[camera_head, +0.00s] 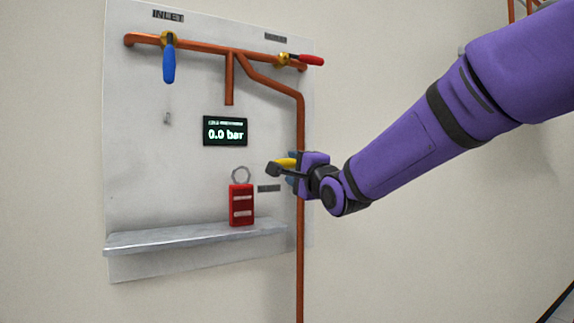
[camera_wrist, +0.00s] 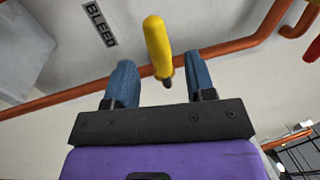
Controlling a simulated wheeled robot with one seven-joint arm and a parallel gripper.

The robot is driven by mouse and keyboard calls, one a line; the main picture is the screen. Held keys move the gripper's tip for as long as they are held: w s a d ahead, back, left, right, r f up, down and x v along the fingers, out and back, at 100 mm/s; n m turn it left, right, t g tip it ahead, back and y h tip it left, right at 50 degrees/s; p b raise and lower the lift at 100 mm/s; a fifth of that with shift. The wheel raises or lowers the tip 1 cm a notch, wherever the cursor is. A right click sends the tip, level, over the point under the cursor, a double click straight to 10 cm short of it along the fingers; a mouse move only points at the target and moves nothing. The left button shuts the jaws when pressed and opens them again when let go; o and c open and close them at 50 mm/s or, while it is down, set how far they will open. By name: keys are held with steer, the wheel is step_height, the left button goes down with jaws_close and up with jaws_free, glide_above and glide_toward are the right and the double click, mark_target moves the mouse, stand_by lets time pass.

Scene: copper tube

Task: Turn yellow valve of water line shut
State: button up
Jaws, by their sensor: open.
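The yellow valve handle (camera_head: 285,162) shows partly in the head view, beside the vertical copper pipe and mostly behind my gripper (camera_head: 284,172). In the wrist view the yellow handle (camera_wrist: 158,45) points up the picture, its dark stem end low between my two blue-padded fingers. My gripper (camera_wrist: 160,78) is open, one finger on each side of the handle, with gaps showing on both sides. I cannot tell how deep the handle sits between the fingers. The valve body is hidden in the head view.
A blue-handled valve (camera_head: 168,63) hangs down near the INLET label; a red-handled valve (camera_head: 305,59) lies roughly along the upper pipe. The display (camera_head: 225,131) reads 0.0 bar. A red padlock (camera_head: 241,204) stands on the metal shelf (camera_head: 190,237). The BLEED label (camera_wrist: 98,24) is upper left.

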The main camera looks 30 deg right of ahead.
steer(key=s, duration=0.2)
steer(key=s+f, duration=0.1)
steer(key=s, duration=0.1)
steer(key=shift+s+d, duration=0.1)
steer(key=shift+s, duration=0.05)
stand_by(0.4)
steer(key=s+a+f+n+g, duration=0.1)
steer(key=s+f+n+g, duration=0.6)
steer(key=s, duration=0.5)
steer(key=s+a+f+n+g, duration=0.2)
steer(key=s+f+n+g, duration=0.6)
steer(key=s, duration=0.4)
steer(key=f+n, duration=0.1)
steer(key=n, duration=0.1)
steer(key=shift+s+f+n+h, duration=0.2)
steer(key=shift+f+n+h, duration=0.1)
steer(key=shift+n+h, duration=0.1)
